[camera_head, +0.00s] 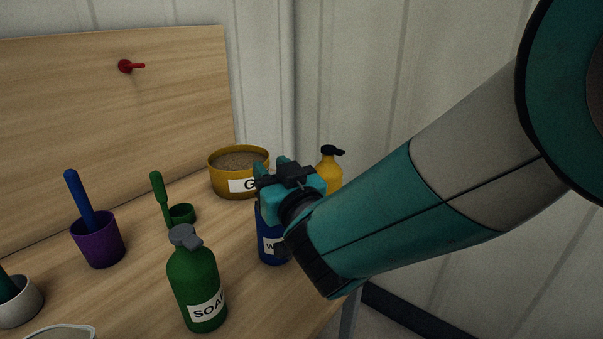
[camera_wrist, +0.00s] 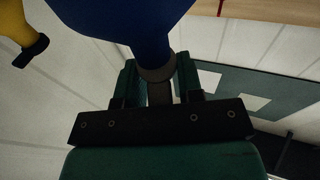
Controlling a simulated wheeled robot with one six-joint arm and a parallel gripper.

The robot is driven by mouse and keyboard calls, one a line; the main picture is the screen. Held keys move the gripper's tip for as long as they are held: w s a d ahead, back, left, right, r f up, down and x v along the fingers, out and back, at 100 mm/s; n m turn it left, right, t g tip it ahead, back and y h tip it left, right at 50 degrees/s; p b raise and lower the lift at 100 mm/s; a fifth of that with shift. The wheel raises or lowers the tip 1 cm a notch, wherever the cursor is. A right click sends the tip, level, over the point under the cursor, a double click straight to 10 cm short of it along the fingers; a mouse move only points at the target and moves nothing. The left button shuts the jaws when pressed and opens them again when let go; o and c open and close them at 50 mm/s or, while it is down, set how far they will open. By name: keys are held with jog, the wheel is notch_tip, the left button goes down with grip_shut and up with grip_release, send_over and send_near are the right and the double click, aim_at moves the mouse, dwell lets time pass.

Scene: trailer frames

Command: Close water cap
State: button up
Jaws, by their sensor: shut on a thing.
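The blue water bottle (camera_head: 267,240) stands upright near the right edge of the wooden table, and its label is partly hidden behind my arm. My gripper (camera_head: 274,175) is at the top of the bottle and covers its cap in the head view. In the wrist view the blue bottle body (camera_wrist: 135,25) fills the upper middle. Its grey-brown cap (camera_wrist: 157,74) sits between the two green fingers of my gripper (camera_wrist: 158,88). The gripper is shut on the cap. Whether the cap is open or closed cannot be told.
A green soap bottle (camera_head: 193,285) stands to the left in front. A yellow bottle (camera_head: 329,170) and a yellow bowl (camera_head: 225,183) stand behind. A wooden back panel (camera_head: 60,130) bounds the table.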

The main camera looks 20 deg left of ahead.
jog(key=shift+f, duration=0.1)
jog(key=o, duration=0.7)
jog(key=shift+b+v, duration=6.3)
jog(key=shift+v, duration=2.4)
